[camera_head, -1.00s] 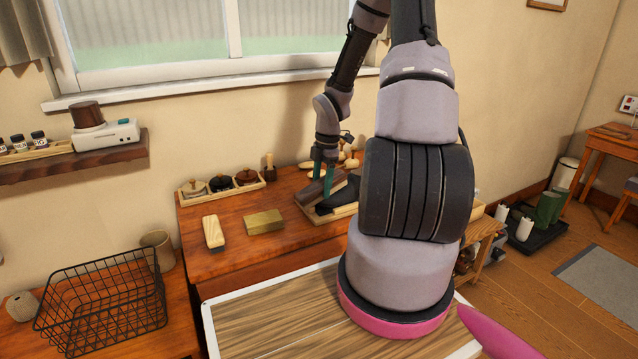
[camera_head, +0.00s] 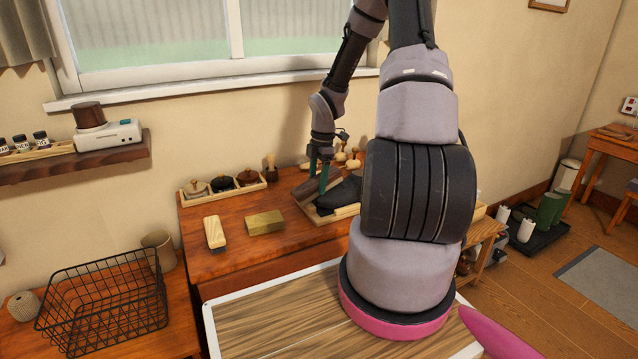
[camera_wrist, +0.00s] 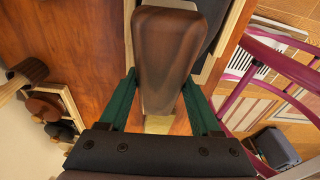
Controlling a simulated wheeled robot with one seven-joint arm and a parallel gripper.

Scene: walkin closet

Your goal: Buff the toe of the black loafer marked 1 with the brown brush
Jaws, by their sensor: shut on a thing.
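My gripper (camera_head: 318,176) is over the back right of the wooden desk, its green fingers shut on the brown brush (camera_wrist: 168,50). The wrist view shows the brush's brown wooden back between the fingers; its bristles are hidden. In the head view the brush (camera_head: 311,188) is small and partly behind the fingers. The black loafer (camera_head: 340,193) lies in a light wooden tray (camera_head: 323,219), just right of the brush and partly hidden by my arm. I cannot tell whether brush and loafer touch. The mark 1 is not readable.
A pale wooden brush (camera_head: 214,233) and a yellowish block (camera_head: 264,222) lie on the desk left of the tray. A holder with several round pots (camera_head: 222,187) stands behind them. A black wire basket (camera_head: 103,290) is at lower left.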

